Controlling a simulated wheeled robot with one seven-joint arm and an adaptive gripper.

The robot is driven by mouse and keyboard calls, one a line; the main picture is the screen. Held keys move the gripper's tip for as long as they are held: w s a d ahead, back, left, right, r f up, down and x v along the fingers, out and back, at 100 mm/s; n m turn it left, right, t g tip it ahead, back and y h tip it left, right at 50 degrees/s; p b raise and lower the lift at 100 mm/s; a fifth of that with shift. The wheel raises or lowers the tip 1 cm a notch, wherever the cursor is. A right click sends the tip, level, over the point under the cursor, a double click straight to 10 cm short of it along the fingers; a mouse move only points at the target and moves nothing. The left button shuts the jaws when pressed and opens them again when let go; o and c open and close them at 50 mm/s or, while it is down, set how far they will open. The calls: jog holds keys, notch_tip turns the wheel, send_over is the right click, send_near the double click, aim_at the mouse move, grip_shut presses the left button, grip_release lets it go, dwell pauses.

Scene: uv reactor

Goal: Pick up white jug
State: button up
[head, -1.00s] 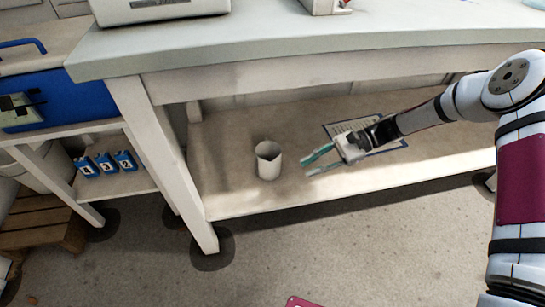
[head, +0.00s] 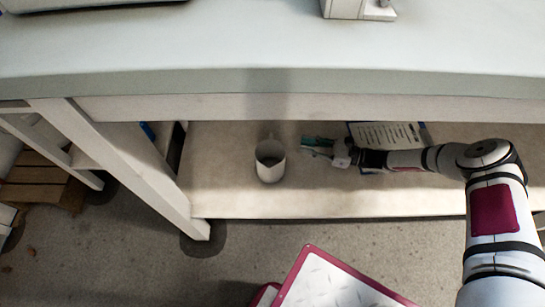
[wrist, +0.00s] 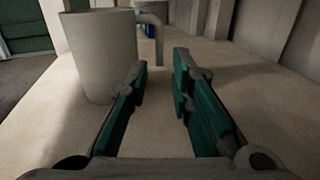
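The white jug (head: 270,166) stands upright on the lower shelf under the bench, left of my gripper. In the wrist view the jug (wrist: 100,58) is close ahead on the left, with its handle (wrist: 155,25) at its right side, pointing towards the space ahead of the fingers. My gripper (head: 318,146) is just right of the jug, low over the shelf. In the wrist view its green fingers (wrist: 162,85) are apart with nothing between them. The left finger overlaps the jug's lower right edge in the picture; I cannot tell if they touch.
The bench top (head: 240,55) overhangs the shelf (head: 330,200). A white table leg (head: 130,165) stands left of the jug. A clipboard with a printed sheet (head: 388,135) lies behind my arm. The shelf in front of the jug is clear.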

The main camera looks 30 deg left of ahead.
aim_at(271, 156)
jog(key=x, duration=0.4)
jog(key=shift+a+b, duration=0.35)
jog(key=shift+b+x, duration=0.95)
jog(key=shift+x, duration=1.75)
jog(key=shift+s+r, duration=0.15)
jog(key=shift+s, duration=0.05)
grip_shut()
